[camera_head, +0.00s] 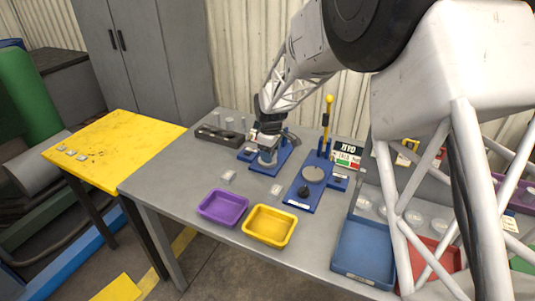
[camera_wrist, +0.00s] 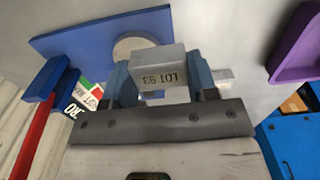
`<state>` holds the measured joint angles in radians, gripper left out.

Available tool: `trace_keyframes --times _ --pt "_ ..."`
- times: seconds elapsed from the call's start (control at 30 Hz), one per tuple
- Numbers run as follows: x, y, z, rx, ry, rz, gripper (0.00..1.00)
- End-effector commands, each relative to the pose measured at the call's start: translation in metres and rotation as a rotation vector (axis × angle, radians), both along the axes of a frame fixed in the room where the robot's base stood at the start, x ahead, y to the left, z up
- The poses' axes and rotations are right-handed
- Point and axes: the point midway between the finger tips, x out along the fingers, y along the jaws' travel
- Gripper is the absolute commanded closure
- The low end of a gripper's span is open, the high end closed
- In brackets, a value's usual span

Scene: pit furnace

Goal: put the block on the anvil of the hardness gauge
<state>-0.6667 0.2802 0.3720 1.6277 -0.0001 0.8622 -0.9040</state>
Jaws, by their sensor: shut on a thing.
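A grey block (camera_wrist: 160,72) marked "LOT 93" is clamped between the two blue fingers of my gripper (camera_wrist: 160,82) in the wrist view. In the head view my gripper (camera_head: 267,138) is over the left of two blue stands (camera_head: 248,155), close above its round grey disc (camera_head: 267,159). In the wrist view the disc (camera_wrist: 128,47) shows partly behind the block, on a blue base plate (camera_wrist: 70,42). I cannot tell whether the block touches the disc. The right blue stand (camera_head: 302,195) has a yellow-knobbed lever and a bare round disc (camera_head: 313,174). Which stand is the hardness gauge is unclear.
A purple tray (camera_head: 222,220) and a yellow tray (camera_head: 268,238) stand at the table's front. A dark rack (camera_head: 215,136) with cylinders is behind. A blue bin (camera_head: 362,265) stands at right, a yellow table at left.

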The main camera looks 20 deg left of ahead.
Motion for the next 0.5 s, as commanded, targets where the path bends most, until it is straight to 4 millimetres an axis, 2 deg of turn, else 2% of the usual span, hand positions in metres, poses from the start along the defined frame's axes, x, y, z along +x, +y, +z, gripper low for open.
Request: trace_keyframes --times 0.23,0.5 --pt "0.025 0.019 -0.002 0.001 -0.002 0.000 0.82" --pt "0.038 0.029 -0.004 0.001 -0.001 0.000 0.82"
